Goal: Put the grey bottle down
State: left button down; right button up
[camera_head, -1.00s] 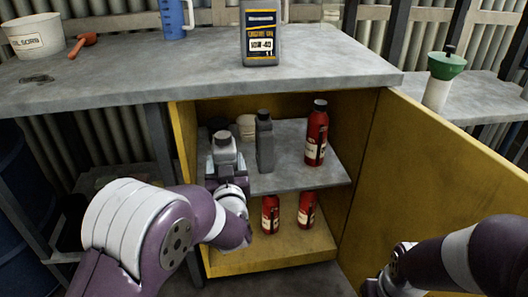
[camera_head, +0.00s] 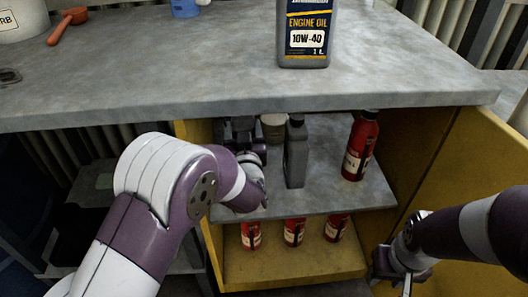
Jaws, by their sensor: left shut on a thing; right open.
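My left gripper (camera_head: 240,133) is inside the yellow cabinet, at the left of the grey shelf (camera_head: 338,197). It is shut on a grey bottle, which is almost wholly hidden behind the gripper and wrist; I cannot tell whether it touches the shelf. Another grey bottle (camera_head: 296,158) with a dark cap stands upright on the shelf just right of the gripper. My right gripper (camera_head: 404,281) is at the lower right near the open cabinet door, open; its fingertips are partly cut off by the frame edge.
A red bottle (camera_head: 360,147) stands at the shelf's right and a pale container (camera_head: 273,126) behind. Several red bottles (camera_head: 293,231) stand below. The worktop (camera_head: 200,70) overhangs the shelf and bears an engine oil bottle (camera_head: 305,32). The yellow door (camera_head: 470,190) is open.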

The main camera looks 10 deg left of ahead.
pick_arm(q)
notch_tip(320, 180, down, 7)
jog(key=b, duration=0.3)
jog(key=shift+f, duration=0.2)
jog(key=shift+r, duration=0.1)
jog(key=shift+c, duration=2.3)
grip_release()
jog(key=shift+f, duration=0.25)
jog(key=shift+o, duration=1.3)
jog(key=shift+r, duration=0.1)
